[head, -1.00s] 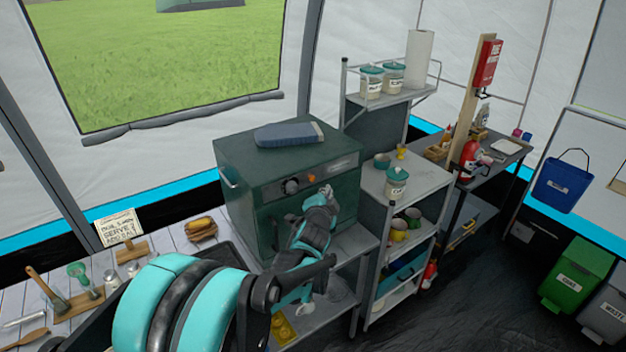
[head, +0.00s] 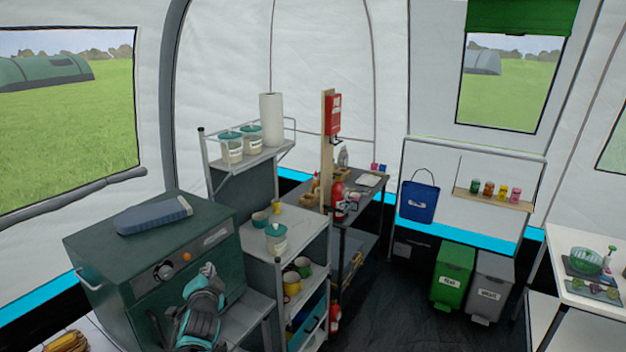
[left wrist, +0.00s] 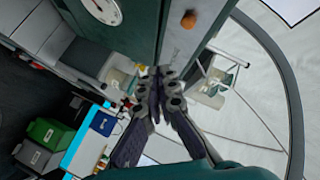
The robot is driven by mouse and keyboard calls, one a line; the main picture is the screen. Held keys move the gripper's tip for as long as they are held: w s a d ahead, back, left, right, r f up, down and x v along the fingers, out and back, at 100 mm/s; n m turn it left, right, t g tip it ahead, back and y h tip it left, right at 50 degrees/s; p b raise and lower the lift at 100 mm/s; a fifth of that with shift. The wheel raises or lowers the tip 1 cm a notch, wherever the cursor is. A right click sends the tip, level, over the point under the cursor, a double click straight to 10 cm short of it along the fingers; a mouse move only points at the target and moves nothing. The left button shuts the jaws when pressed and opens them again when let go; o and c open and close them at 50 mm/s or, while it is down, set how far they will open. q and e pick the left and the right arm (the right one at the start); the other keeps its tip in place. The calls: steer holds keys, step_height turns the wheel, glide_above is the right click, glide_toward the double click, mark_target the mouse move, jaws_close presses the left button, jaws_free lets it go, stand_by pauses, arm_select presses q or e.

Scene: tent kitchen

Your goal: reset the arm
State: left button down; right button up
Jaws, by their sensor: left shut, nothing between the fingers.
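My left gripper (head: 207,270) is in front of the dark green oven-like unit (head: 150,262), just below its control knobs. Its fingers point upward and are together, with nothing between them. In the left wrist view the closed fingers (left wrist: 162,74) show near the middle, close in front of the green unit's panel edge. I cannot tell whether they touch the unit. My right gripper is not in view.
A blue-grey case (head: 153,215) lies on the green unit. A grey shelf rack (head: 300,245) with jars and cups stands right of it. Green (head: 452,277) and grey (head: 490,287) bins stand further back. Dark floor (head: 390,315) between them is clear.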

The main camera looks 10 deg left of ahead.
arm_select(q)
steer(key=s+d+f+n+g+h, duration=0.2)
steer(key=s+d, duration=0.4)
steer(key=s, duration=0.3)
steer(key=s+d+f+n+g+h, duration=0.2)
steer(key=s+d+f, duration=0.1)
steer(key=s+d, duration=0.4)
steer(key=s+d+f+n+g+h, duration=0.2)
steer(key=s+d, duration=0.4)
steer(key=s, duration=0.5)
steer(key=shift+d+f+n+g+b, duration=0.3)
steer(key=shift+f+n+g, duration=0.15)
steer(key=shift+f, duration=0.4)
